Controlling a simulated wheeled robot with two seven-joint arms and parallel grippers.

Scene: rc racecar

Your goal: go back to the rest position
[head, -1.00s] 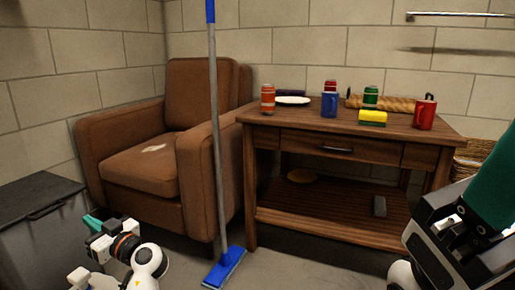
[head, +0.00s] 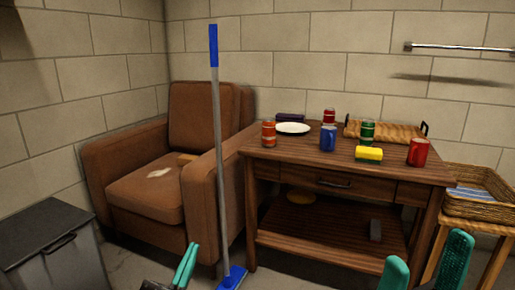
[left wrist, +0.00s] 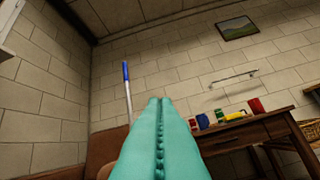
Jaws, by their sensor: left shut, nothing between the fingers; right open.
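My left gripper (head: 186,264) is low in the head view, in front of the brown armchair (head: 148,190) and left of the mop (head: 218,150). Its teal fingers are together and empty; they fill the lower middle of the left wrist view (left wrist: 160,140). My right gripper (head: 424,262) is at the lower right in the head view, in front of the wooden table (head: 300,152). Its two teal fingers are apart, with nothing seen between them. The arms behind both grippers are mostly below the picture.
A dark bin (head: 45,235) stands left; a wicker basket (head: 478,205) stands right.

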